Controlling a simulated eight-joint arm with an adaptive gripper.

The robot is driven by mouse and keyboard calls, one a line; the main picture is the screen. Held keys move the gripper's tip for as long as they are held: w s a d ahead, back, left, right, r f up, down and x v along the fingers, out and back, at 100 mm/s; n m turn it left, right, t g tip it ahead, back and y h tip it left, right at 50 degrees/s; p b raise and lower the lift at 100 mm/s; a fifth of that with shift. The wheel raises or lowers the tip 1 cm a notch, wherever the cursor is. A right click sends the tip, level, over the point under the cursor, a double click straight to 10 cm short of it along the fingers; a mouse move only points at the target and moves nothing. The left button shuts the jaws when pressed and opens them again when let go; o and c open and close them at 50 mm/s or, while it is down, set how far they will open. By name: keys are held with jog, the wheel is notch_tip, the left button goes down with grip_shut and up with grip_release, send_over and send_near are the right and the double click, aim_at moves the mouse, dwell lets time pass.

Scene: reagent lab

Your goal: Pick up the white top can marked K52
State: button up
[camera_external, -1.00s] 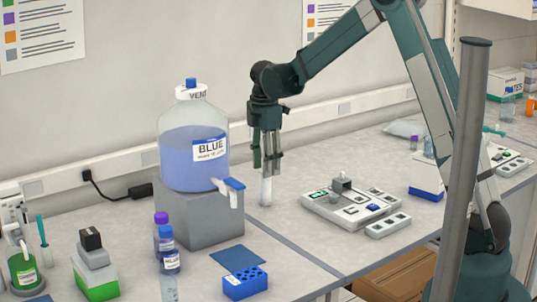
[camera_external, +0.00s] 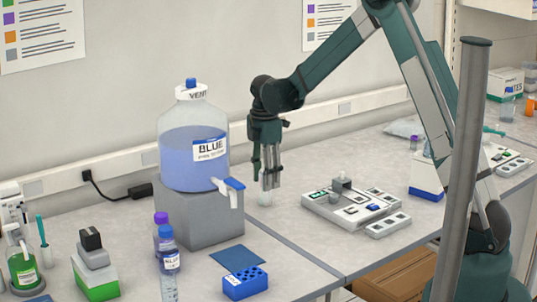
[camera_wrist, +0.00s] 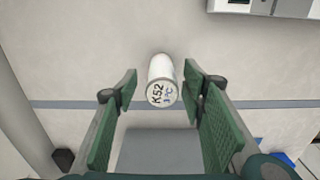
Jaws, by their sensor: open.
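The white can (camera_wrist: 162,78) stands upright on the bench, its top marked K52 with smaller blue writing below. In the wrist view it lies between the fingertips of my gripper (camera_wrist: 160,88), with a gap to each finger. In the external view my gripper (camera_external: 265,180) points straight down over the can (camera_external: 265,198), and the fingers hide most of it. My gripper is open and holds nothing.
A large jug of blue liquid (camera_external: 194,150) sits on a grey block (camera_external: 197,217) just left of my gripper, its spigot close by. A white tray device (camera_external: 350,207) stands to the right. A blue rack (camera_external: 245,284) and small bottles are nearer the front.

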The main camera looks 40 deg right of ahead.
aim_at(265, 197)
jog(key=shift+f, duration=0.1)
jog(key=shift+s+f, duration=0.15)
jog(key=shift+f, duration=2.4)
jog(key=c, duration=1)
